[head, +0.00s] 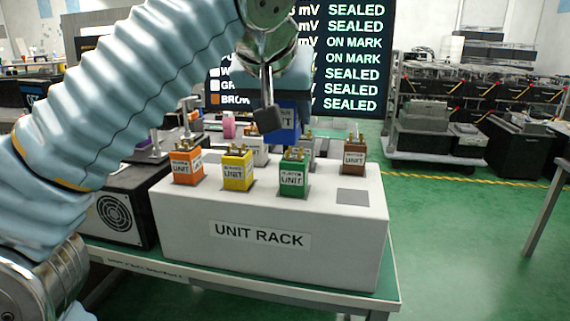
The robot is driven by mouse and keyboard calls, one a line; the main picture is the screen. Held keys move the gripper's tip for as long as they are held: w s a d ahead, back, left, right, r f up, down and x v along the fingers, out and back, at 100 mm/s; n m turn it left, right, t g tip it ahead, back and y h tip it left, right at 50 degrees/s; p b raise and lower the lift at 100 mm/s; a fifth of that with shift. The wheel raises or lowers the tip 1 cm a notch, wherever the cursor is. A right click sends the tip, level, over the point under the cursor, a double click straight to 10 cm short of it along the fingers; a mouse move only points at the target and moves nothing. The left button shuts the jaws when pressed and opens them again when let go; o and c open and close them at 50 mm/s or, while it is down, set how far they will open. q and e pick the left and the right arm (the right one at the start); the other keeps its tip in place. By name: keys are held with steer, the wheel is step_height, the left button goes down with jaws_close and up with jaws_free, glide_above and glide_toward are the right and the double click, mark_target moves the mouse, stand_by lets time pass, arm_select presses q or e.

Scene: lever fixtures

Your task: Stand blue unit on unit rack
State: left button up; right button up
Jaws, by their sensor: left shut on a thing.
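The blue unit (288,118) is partly hidden behind my left gripper (270,112), which is shut on it above the back part of the unit rack. The unit rack (230,265) is a white box with a "UNIT RACK" label. On its top stand an orange unit (186,166), a yellow unit (237,172), a green unit (292,178) and a brown unit (354,158). A bare grey square (353,197) shows at the front right of the top. A whitish unit (254,152) stands behind, partly hidden. My right gripper is out of view.
A dark screen (350,55) with "SEALED" and "ON MARK" lines stands behind the rack. A black box with a fan grille (115,212) is left of the rack on the green table (345,297). A cart with black equipment (430,140) stands farther back right.

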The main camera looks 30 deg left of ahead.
arm_select(q)
steer(key=w+d+f, duration=0.2)
steer(key=w, duration=0.1)
steer(key=w+d+f, duration=0.3)
steer(key=w+d+f+b, duration=0.1)
steer(key=w+d+f, duration=0.2)
steer(key=w, duration=0.1)
steer(key=shift+f, duration=0.15)
steer(key=f, duration=0.2)
steer(key=w+d+f, duration=0.1)
steer(key=f, duration=0.1)
steer(key=shift+b, duration=0.4)
steer(key=shift+f, duration=0.35)
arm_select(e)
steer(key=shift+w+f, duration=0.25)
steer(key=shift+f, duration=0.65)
arm_select(q)
steer(key=o, duration=1.1)
steer(key=shift+o, duration=0.2)
